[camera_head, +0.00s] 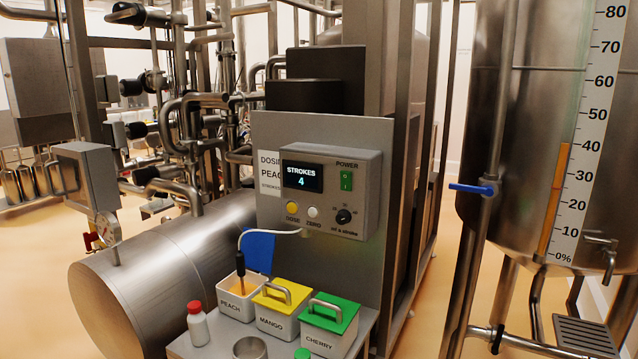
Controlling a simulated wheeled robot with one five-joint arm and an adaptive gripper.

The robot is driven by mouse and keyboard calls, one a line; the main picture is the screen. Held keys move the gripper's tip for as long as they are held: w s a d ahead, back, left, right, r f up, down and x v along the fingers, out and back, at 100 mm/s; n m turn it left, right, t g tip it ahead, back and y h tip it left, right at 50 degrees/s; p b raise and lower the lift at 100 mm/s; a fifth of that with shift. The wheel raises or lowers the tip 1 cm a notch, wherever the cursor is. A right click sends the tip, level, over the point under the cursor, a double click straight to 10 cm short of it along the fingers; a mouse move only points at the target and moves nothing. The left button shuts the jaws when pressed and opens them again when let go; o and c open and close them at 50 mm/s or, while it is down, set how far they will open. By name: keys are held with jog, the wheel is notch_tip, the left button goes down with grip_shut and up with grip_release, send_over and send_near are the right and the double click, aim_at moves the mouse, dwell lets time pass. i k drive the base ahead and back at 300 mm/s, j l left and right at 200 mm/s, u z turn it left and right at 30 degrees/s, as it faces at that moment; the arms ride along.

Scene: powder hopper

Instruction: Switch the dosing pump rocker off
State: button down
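The dosing pump rocker (346,181) is a small green upright switch under the word POWER, at the upper right of the grey control box (365,207). It looks bright green with white marks; I cannot tell which end is pressed in. The display (301,176) on the same box is lit and reads STROKES 4. Below it are a yellow DOSE button (292,207), a white ZERO button (313,212) and a black knob (344,216). My gripper is not in view, and nothing covers the rocker.
Below the panel, a small table (190,345) holds an open PEACH container (236,305) with a tube in it, lidded MANGO (271,317) and CHERRY (322,341) containers, a red-capped bottle (197,325) and a metal cup (250,348). A steel tank (515,130) stands right.

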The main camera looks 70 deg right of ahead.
aim_at(346, 177)
jog(key=z, duration=2)
